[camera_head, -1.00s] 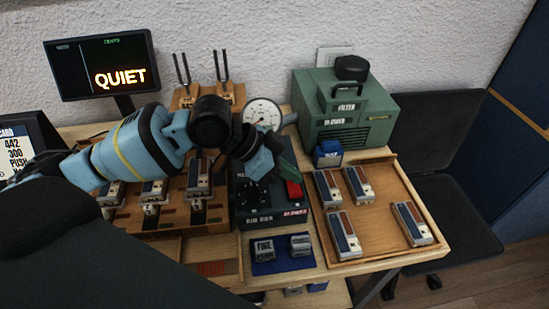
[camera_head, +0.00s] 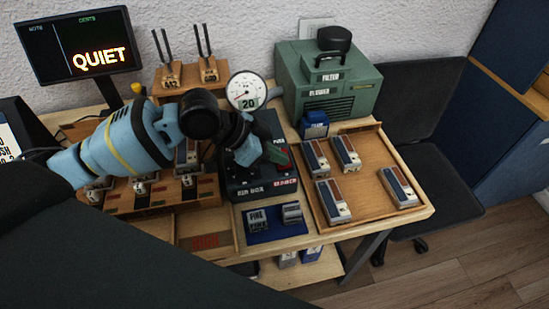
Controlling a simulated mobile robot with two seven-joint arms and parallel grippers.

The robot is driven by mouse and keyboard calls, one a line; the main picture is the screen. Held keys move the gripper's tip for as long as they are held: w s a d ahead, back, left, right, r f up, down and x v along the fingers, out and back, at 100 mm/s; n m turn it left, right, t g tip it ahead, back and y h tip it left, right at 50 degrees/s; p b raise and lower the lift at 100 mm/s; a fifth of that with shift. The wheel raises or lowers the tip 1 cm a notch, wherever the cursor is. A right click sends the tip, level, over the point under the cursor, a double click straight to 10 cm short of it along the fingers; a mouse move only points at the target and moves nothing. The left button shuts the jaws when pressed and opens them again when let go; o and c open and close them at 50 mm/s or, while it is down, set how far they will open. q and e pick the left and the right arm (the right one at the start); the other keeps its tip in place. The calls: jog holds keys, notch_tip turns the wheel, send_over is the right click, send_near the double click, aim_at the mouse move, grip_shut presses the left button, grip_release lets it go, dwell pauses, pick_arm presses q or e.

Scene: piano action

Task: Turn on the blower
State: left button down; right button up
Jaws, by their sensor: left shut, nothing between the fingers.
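The green blower (camera_head: 320,88) stands at the back of the table, with a dark round filter cap on top. In front of it is the dark air box (camera_head: 245,184) with white lettering. A red switch (camera_head: 284,153) on the air box's right side is mostly hidden by my left gripper (camera_head: 276,158). That gripper is shut and empty, its tips at or just above the switch; I cannot tell whether they touch. A round dial gauge (camera_head: 246,90) behind the air box shows 20 on a green plate. My right gripper is not in view.
A wooden tray (camera_head: 421,211) with several small blocks lies right of the air box. A blue mat (camera_head: 270,235) with two grey blocks is in front. A QUIET screen (camera_head: 80,45) and tuning forks (camera_head: 204,55) stand behind. A dark chair (camera_head: 430,150) is at the right.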

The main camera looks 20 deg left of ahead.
pick_arm(q)
jog(key=shift+s+r, duration=0.2)
jog(key=shift+s, duration=0.25)
jog(key=shift+w+f, duration=0.15)
jog(key=shift+w, duration=0.5)
jog(key=shift+a+r, duration=0.2)
jog(key=shift+w+a, duration=0.2)
jog(key=shift+w, duration=0.2)
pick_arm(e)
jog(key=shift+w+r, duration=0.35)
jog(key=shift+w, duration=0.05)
